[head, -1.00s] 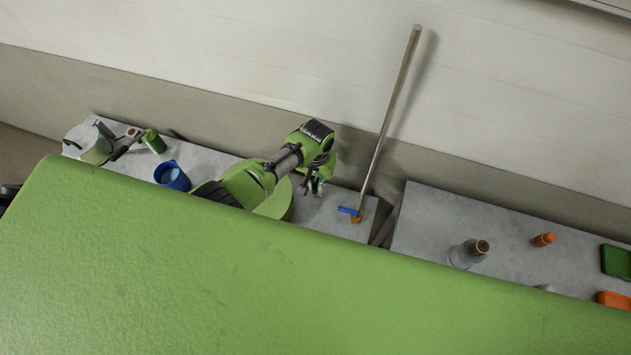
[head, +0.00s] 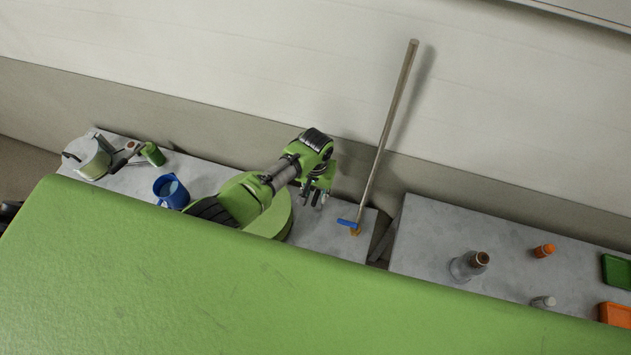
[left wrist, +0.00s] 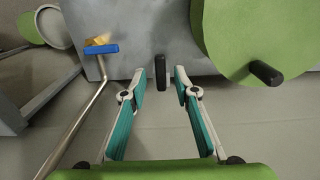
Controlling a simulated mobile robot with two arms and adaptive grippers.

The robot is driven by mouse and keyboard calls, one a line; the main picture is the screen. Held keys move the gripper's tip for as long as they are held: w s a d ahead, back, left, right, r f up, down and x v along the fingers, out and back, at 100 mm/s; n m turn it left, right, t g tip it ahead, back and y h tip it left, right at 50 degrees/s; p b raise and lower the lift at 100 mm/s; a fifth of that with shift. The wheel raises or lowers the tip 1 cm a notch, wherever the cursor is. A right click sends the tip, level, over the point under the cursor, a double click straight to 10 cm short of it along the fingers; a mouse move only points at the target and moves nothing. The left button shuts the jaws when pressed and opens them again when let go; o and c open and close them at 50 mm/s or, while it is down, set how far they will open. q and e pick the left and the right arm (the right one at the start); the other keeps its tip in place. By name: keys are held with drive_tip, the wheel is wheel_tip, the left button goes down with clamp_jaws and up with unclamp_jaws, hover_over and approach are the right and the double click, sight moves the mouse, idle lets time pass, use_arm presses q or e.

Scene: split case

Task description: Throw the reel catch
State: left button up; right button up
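In that view a short black lever (left wrist: 161,62), which looks like the catch, stands beside the reel. My left gripper (left wrist: 160,84) is open, with its teal-padded fingers on either side of the lever in the picture. I cannot tell if they touch it. In the head view the left gripper (head: 314,196) is near the reel's right side. My right gripper is not in view.
A blue mug (head: 171,192), a pot (head: 86,158) and a green can (head: 153,154) stand left. A green surface fills the foreground.

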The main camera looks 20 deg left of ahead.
sight(315, 198)
use_arm(q)
wheel_tip(315, 198, up, 11)
drive_tip(key=shift+f, duration=0.2)
idle(0.6)
